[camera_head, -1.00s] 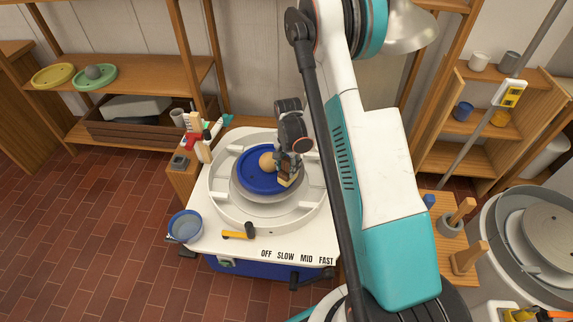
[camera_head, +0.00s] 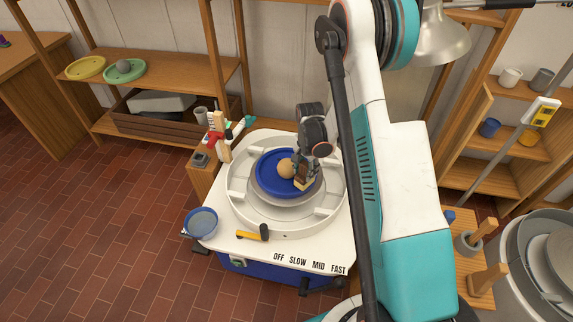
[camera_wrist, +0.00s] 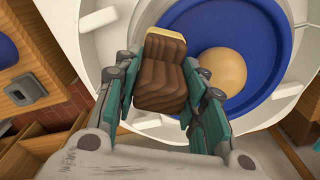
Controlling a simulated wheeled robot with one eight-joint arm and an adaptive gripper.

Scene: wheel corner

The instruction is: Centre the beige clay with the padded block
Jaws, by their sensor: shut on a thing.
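The beige clay (camera_head: 286,168) is a round ball on the blue disc (camera_head: 268,183) of the wheel. It shows again in the wrist view (camera_wrist: 219,73), where it sits off the disc's middle, toward the lower right. My gripper (camera_head: 303,176) is low over the right part of the disc, shut on the padded block (camera_wrist: 161,80). The block is brown and ribbed with a pale pad on its far end. In the wrist view the block lies left of the clay with a strip of blue disc between them. The head view does not show clearly whether they touch.
The white splash pan (camera_head: 240,203) rings the disc. A yellow lever with a black end (camera_head: 252,232) sits at the front beside the OFF, SLOW, MID, FAST labels. A blue bowl (camera_head: 201,222) stands at the front left. A tool stand (camera_head: 219,140) is at the back left.

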